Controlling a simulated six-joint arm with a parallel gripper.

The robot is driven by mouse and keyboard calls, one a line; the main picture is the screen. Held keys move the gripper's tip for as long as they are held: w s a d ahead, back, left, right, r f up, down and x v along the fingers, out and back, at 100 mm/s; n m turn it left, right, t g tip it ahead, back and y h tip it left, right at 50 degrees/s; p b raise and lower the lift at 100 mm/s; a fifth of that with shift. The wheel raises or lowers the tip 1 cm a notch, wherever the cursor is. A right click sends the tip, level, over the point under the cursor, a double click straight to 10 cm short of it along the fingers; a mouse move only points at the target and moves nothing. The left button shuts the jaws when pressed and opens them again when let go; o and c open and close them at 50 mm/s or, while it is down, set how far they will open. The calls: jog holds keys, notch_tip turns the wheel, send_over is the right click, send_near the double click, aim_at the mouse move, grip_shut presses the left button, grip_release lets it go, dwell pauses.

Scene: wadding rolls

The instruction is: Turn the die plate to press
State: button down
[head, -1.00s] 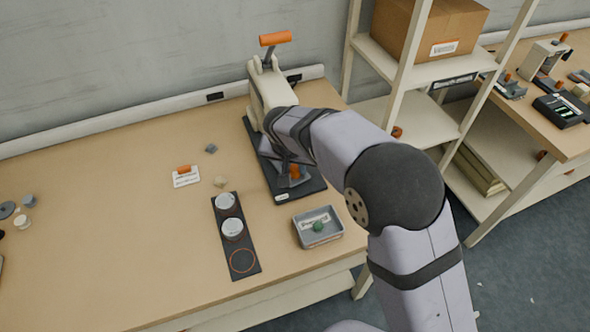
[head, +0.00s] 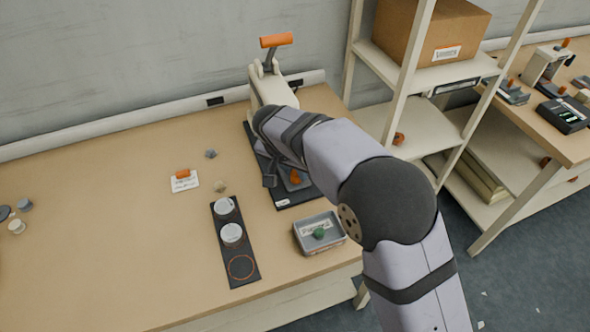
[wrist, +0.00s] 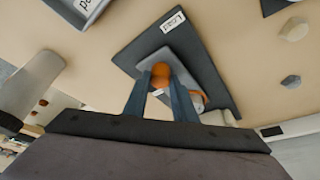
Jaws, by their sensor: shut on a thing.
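The press (head: 268,88) is a cream body with an orange-ended lever (head: 276,40) raised above it, on a dark base (head: 300,196). The grey die plate (wrist: 183,42) lies on that base with an orange knob (wrist: 161,70) standing on it. My gripper (wrist: 161,82) is shut on the knob, one finger on each side. In the head view the knob (head: 295,177) shows beside my wrist, and my arm hides much of the plate and the front of the press. How far the plate is turned, I cannot tell.
A black strip (head: 236,258) with two white round pieces lies left of the base. A grey tray (head: 299,238) with a green item stands in front. A card with an orange clip (head: 184,181) and small grey and beige pieces lie left. A shelf rack (head: 407,75) stands right.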

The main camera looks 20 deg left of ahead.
jog(key=c, duration=1.5)
grip_release()
jog(key=shift+o, duration=0.2)
jog(key=shift+r, duration=0.1)
jog(key=b+v, duration=0.1)
jog(key=v, duration=0.6)
jog(key=shift+s, duration=0.1)
